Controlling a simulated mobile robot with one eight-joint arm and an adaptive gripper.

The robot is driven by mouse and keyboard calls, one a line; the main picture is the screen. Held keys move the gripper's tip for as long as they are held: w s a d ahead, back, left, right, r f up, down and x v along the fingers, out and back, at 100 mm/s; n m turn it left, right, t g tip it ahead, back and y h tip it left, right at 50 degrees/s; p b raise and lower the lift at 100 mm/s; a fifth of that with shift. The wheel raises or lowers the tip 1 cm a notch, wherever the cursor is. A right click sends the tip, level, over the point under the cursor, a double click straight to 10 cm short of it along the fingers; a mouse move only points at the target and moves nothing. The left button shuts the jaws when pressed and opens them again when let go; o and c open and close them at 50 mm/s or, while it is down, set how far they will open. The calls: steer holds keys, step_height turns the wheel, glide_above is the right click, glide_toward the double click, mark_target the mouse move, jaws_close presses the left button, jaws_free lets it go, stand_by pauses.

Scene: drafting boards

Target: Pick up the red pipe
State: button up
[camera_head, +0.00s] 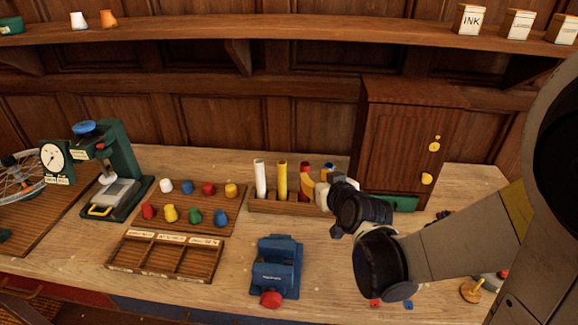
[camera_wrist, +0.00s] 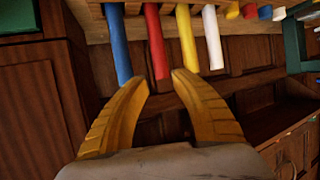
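The red pipe (camera_head: 305,167) stands upright in a wooden rack (camera_head: 288,208), between a yellow pipe (camera_head: 281,178) and a blue pipe (camera_head: 328,168). My gripper (camera_head: 308,184) is in front of it and hides its lower part. In the wrist view my gripper (camera_wrist: 160,82) is open, its two yellow fingers apart. The free end of the red pipe (camera_wrist: 156,42) shows between the fingertips, with a gap on each side. The blue pipe (camera_wrist: 117,42) is left of the fingers there, and the yellow pipe (camera_wrist: 187,38) is close to the right fingertip.
A white pipe (camera_head: 260,178) stands at the rack's left end. A wooden cabinet (camera_head: 400,135) is close on the right. Several coloured cups stand on a wooden board (camera_head: 180,220). A blue device (camera_head: 277,262), a sectioned tray (camera_head: 165,258) and a green press (camera_head: 125,165) also stand on the table.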

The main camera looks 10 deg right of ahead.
mark_target(307, 168)
steer(key=shift+x, duration=1.1)
steer(key=x, duration=0.2)
steer(key=b+x, duration=0.2)
steer(key=x, duration=0.1)
steer(key=shift+w+a+r, duration=0.1)
steer(key=shift+w+r, duration=0.2)
steer(key=shift+w, duration=0.1)
steer(key=shift+r, duration=0.1)
jaws_close()
